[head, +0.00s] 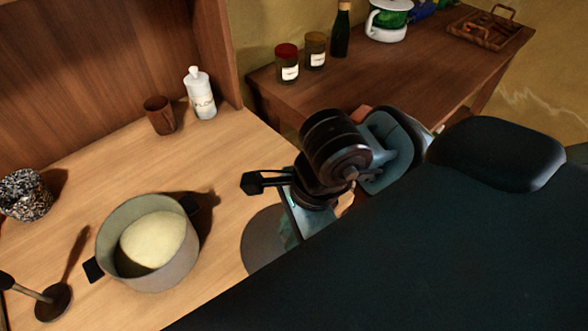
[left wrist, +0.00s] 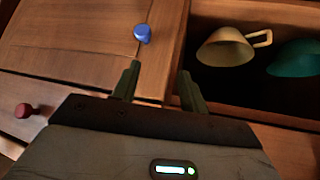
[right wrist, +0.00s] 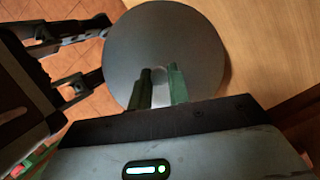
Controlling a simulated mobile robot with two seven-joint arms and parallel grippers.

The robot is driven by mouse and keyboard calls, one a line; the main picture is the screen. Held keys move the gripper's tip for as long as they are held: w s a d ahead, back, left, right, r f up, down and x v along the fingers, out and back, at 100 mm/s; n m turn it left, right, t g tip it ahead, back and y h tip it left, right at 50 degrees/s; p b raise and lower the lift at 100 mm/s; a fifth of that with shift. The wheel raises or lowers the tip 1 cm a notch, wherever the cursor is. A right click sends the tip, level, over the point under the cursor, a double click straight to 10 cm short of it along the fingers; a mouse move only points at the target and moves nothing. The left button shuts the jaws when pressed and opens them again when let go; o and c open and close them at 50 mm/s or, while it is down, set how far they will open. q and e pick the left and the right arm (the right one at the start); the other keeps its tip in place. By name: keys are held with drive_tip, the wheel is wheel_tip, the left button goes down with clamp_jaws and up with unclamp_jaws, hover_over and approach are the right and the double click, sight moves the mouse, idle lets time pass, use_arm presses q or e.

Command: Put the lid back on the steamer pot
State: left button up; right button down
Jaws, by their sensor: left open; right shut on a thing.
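The grey steamer pot (head: 172,272) stands uncovered on the light wooden counter in the head view, with black side handles and a pale rounded mass inside. The round grey lid (head: 262,238) is right of the pot, apart from it and partly hidden by my right arm. In the right wrist view my right gripper (right wrist: 160,84) is shut on the handle of the lid (right wrist: 195,50). How high the lid is above the counter is unclear. My left gripper (left wrist: 158,82) is open and empty in the left wrist view, near wooden drawer fronts; the head view does not show it.
A brown cup (head: 159,115) and white bottle (head: 201,94) stand behind the pot. A speckled container (head: 24,196) and dark ladle (head: 53,302) are left. An open drawer holds a cream cup (left wrist: 226,48) and teal cup (left wrist: 296,60). Jars occupy the back counter.

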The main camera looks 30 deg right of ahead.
use_arm(q)
drive_tip(key=shift+s+a, duration=0.1)
drive_tip(key=shift+s, duration=0.3)
use_arm(e)
drive_tip(key=shift+s, duration=0.15)
